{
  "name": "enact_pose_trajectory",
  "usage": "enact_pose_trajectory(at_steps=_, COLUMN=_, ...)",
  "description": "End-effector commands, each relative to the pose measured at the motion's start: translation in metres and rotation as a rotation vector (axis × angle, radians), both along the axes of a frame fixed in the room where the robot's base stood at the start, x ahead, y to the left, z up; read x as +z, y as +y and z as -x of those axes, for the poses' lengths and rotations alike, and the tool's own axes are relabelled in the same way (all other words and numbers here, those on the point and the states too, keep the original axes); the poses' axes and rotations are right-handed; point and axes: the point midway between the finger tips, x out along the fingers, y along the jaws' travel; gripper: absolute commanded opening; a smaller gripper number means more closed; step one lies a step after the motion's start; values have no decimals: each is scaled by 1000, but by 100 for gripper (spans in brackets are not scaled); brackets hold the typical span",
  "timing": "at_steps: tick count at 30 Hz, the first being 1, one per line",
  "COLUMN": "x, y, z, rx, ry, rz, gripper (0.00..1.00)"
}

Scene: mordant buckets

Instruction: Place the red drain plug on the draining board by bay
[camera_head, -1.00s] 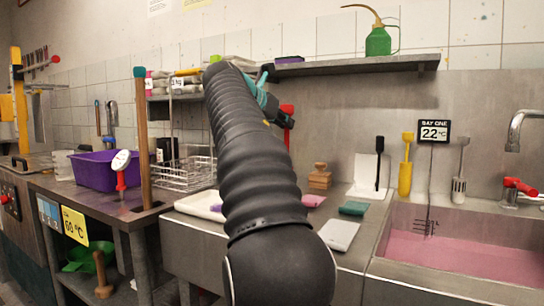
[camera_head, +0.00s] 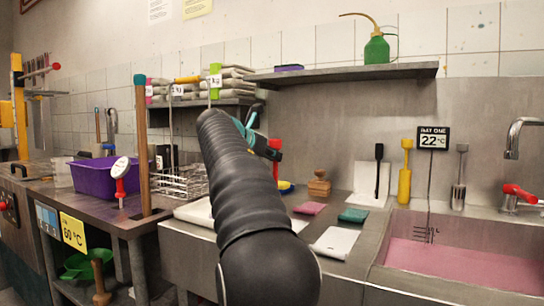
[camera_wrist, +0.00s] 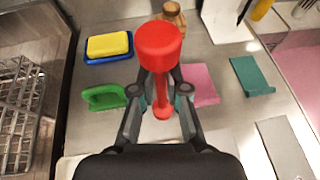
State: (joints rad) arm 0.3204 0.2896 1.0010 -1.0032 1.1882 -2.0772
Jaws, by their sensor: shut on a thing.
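The red drain plug (camera_wrist: 158,48) is between the fingers of my gripper (camera_wrist: 160,97) in the wrist view, with its wide head up and its thin stem pointing down. My gripper is shut on it. In the head view the plug (camera_head: 275,150) shows as a small red piece at the end of my gripper (camera_head: 264,148), held above the board. My arm hides part of the board in the head view.
A wire rack (camera_head: 182,182) stands at left. Bare steel shows between the pads.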

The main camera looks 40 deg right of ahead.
Motion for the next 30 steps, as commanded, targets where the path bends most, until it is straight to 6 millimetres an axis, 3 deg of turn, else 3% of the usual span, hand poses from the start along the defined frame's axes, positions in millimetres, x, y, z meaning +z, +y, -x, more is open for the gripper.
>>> enact_pose_trajectory(at_steps=9, x=-3, y=0, z=0, rx=0, ry=-1, rz=0, gripper=0)
enact_pose_trajectory(at_steps=10, x=-3, y=0, z=0, rx=0, ry=-1, rz=0, gripper=16)
enact_pose_trajectory(at_steps=13, x=-3, y=0, z=0, rx=0, ry=-1, rz=0, gripper=38)
enact_pose_trajectory(at_steps=24, x=2, y=0, z=0, rx=0, ry=-1, rz=0, gripper=38)
enact_pose_trajectory(at_steps=30, x=12, y=26, z=6, rx=3, ry=-2, rz=-1, gripper=38)
